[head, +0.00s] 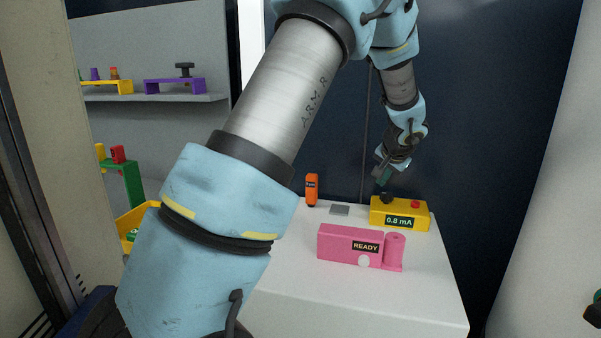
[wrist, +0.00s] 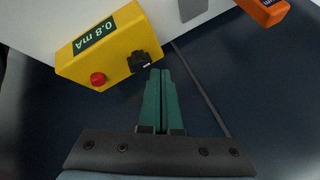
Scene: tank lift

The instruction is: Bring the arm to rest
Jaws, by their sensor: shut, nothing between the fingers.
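My arm crosses the head view from the lower left to the top, then bends down on the right. My gripper (head: 383,174) hangs above the back edge of a white table (head: 420,285), close to a yellow box (head: 419,211) with a 0.8 mA display. In the wrist view the two green fingers of my gripper (wrist: 160,75) lie together with nothing between them. Their tips are near the black knob (wrist: 139,61) of the yellow box (wrist: 108,48). Whether they touch the knob I cannot tell.
A pink device (head: 342,244) reading READY stands in front of the yellow box. An orange device (head: 312,189) and a grey plate (head: 340,210) are at the table's back. A dark wall (head: 500,120) stands behind. A shelf (head: 150,98) with coloured stands is at left.

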